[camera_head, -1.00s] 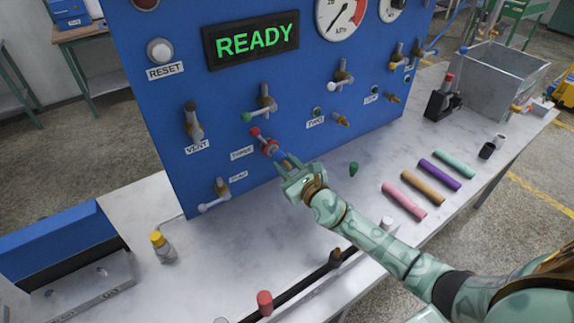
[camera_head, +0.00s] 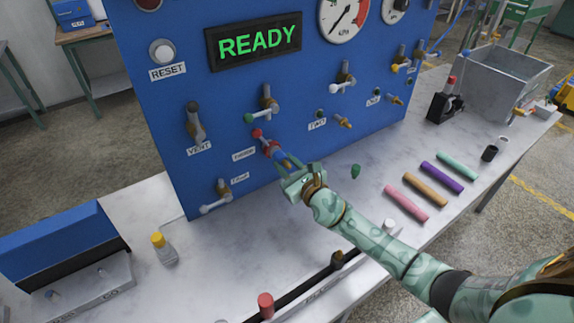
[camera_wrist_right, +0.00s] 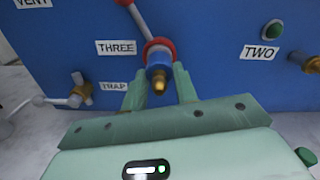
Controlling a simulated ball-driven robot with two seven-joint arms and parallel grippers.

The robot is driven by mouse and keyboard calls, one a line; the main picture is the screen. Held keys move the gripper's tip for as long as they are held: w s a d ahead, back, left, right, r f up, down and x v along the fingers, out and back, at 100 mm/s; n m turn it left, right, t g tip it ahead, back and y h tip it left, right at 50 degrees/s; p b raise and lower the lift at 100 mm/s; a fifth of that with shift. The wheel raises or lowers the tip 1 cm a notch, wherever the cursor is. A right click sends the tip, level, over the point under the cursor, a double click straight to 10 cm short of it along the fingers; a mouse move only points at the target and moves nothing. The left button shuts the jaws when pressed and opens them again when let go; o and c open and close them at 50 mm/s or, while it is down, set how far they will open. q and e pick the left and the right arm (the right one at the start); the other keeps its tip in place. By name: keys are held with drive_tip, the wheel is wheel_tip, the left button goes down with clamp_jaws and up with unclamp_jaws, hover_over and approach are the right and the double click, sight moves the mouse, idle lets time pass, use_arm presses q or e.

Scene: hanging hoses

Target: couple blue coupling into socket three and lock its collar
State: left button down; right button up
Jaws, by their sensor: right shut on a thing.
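My right gripper (camera_head: 284,165) is at the blue panel, in front of the port labelled THREE. In the right wrist view its two green fingers (camera_wrist_right: 159,88) are shut on the sides of the blue coupling (camera_wrist_right: 158,62). The coupling has a brass end (camera_wrist_right: 159,84) facing the camera. Behind it, a red ring (camera_wrist_right: 158,46) surrounds socket three and appears to meet the coupling; I cannot tell how deep it sits. The red ring also shows in the head view (camera_head: 271,149). A red-tipped lever (camera_head: 257,133) rises beside it. My left gripper is not in view.
The blue panel (camera_head: 240,100) carries valve levers and a lit READY display (camera_head: 260,40). Socket TWO (camera_wrist_right: 271,30) is to the right and the TRAP valve (camera_head: 217,197) is low left. A yellow-capped bottle (camera_head: 163,248) and several coloured cylinders (camera_head: 425,189) rest on the table.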

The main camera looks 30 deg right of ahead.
drive_tip(key=shift+w+r, duration=0.1)
drive_tip(key=shift+w, duration=0.25)
idle(0.3)
drive_tip(key=o, duration=0.9)
drive_tip(key=shift+o, duration=1)
drive_tip(key=shift+w+a, duration=0.1)
drive_tip(key=shift+w, duration=0.05)
drive_tip(key=s+d, duration=0.2)
drive_tip(key=s, duration=1.4)
drive_tip(key=shift+d, duration=0.15)
drive_tip(key=shift+s, duration=0.15)
